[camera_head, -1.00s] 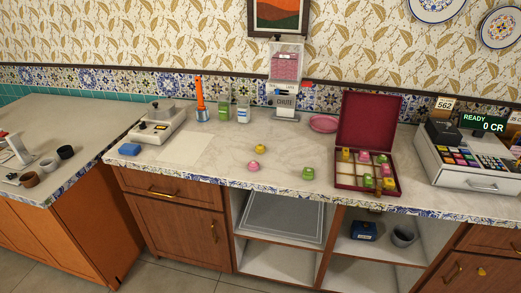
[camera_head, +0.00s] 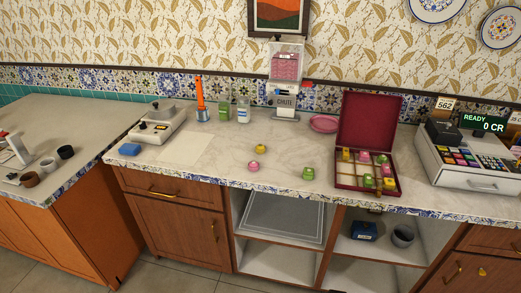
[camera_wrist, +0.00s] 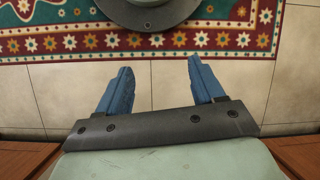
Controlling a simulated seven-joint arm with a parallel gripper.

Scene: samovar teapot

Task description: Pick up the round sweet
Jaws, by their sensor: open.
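Three loose sweets lie on the pale counter (camera_head: 225,170) in the head view: a pink one (camera_head: 253,165), a yellow one (camera_head: 260,148) and a green one (camera_head: 308,173). They are too small to tell surely which is round. More sweets sit in the compartments of an open dark red box (camera_head: 370,120) to their right. My gripper (camera_wrist: 160,68) shows only in the wrist view. Its two blue fingers are wide apart with nothing between them, over a tiled floor and the edge of a patterned rug. No sweet is in the wrist view.
A scale (camera_head: 155,128) and a blue block (camera_head: 130,149) are on the counter's left. Jars and a dispenser (camera_head: 285,75) stand at the back, beside a pink plate (camera_head: 324,123). A cash register (camera_head: 470,160) is at the right. The counter around the loose sweets is clear.

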